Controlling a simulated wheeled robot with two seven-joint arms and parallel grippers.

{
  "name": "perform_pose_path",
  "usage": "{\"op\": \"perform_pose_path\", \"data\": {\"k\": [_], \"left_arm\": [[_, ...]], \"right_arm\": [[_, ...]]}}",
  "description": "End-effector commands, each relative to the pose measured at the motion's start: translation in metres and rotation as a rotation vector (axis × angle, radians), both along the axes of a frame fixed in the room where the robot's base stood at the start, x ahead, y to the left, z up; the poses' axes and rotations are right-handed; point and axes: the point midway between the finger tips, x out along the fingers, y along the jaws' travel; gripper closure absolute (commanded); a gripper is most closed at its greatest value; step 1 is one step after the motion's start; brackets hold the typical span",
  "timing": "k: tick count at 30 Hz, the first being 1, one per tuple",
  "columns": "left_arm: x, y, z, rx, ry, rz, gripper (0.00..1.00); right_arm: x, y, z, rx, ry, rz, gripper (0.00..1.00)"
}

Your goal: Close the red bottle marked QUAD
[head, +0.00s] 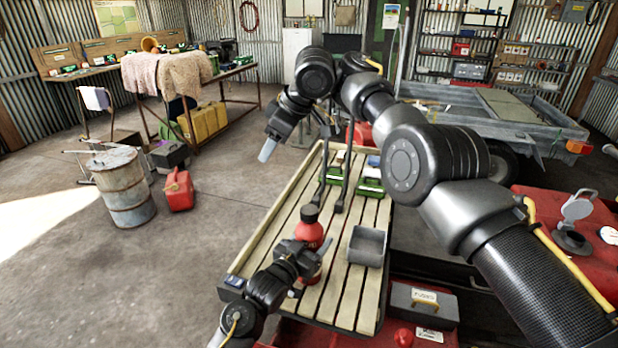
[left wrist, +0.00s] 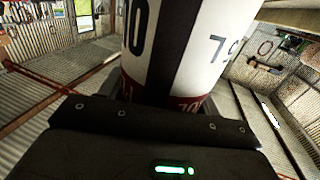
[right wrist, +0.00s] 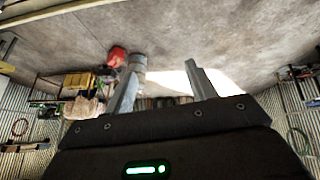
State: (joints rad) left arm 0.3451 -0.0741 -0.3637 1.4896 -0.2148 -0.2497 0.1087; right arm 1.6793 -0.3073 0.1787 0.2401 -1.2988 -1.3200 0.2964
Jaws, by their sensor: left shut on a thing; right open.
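The red bottle (head: 309,231) stands upright on the slatted rack, near its front end. Its top looks dark and rounded; I cannot tell whether a lid is on it, and no QUAD marking is readable. My left gripper (head: 310,262) is shut on the bottle's lower body. In the left wrist view, a white, black and red cylinder with digits (left wrist: 178,50) fills the space between the fingers.
A grey open tray (head: 367,246) sits right of the bottle on the slatted rack (head: 262,238). Green boxes (head: 369,188) lie farther back. A grey box (head: 424,304) and a small red knob-like thing (head: 403,337) are at the front right. An open filler cap (head: 577,207) is far right.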

Motion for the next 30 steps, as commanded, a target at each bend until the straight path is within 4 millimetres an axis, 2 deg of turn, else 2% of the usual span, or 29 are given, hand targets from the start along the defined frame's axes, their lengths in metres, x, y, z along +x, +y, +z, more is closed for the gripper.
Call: {"op": "perform_pose_path", "data": {"k": [3,9,18,24,30], "left_arm": [[0.000,0.000,0.000,0.001,0.001,0.000,1.00],[0.000,0.000,0.000,0.001,0.001,0.000,1.00],[0.000,0.000,0.000,0.001,0.001,0.000,1.00],[0.000,0.000,0.000,0.001,0.001,0.000,1.00],[0.000,0.000,0.000,0.001,0.001,0.000,1.00]], "right_arm": [[-0.011,-0.007,-0.019,-0.112,-0.040,0.242,0.44],[-0.030,-0.023,-0.043,-0.291,-0.120,0.710,0.44],[-0.044,-0.063,-0.065,-0.525,-0.205,1.411,0.44],[-0.043,-0.078,-0.066,-0.589,-0.245,1.706,0.44],[-0.043,-0.080,-0.065,-0.590,-0.278,1.819,0.44]]}}
